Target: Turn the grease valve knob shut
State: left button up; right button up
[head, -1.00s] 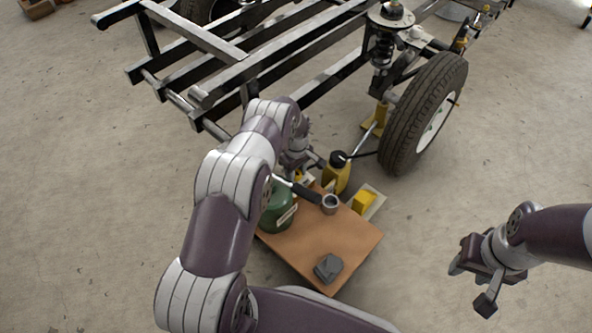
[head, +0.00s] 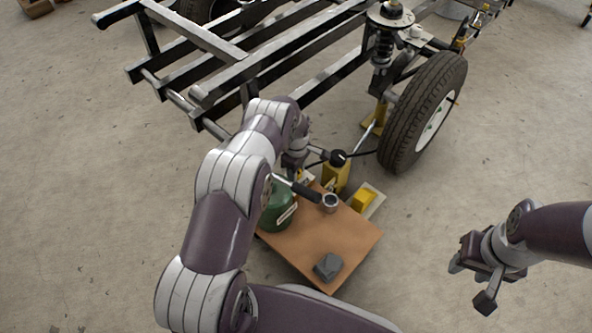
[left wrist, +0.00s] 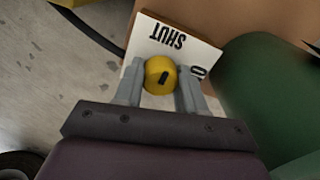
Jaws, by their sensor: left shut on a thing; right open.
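The yellow knob (left wrist: 160,74) shows in the left wrist view with a short black mark on its face. It sits at a white plate (left wrist: 150,50) that reads "SHUT", upside down in this view; part of another letter shows at the plate's right edge. My left gripper (head: 299,168) is shut on the knob, one grey finger on each side. The rest of the plate's lettering is hidden by a finger. In the head view my left arm and gripper hide most of the knob. My right gripper (head: 474,279) is open and empty over bare floor at the right.
A brown board (head: 345,237) carries a green can (head: 279,213), a small metal cup (head: 330,202) and a grey block (head: 328,267). The wheel (head: 425,115) and black frame (head: 245,72) are beyond.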

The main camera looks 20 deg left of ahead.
pick_arm(q)
jog(key=o, duration=1.1)
jog(key=shift+c, duration=0.2)
jog(key=shift+r, duration=0.1)
notch_tip(320, 180, up, 12)
jog(key=p, duration=0.7)
jog(key=shift+r, duration=0.2)
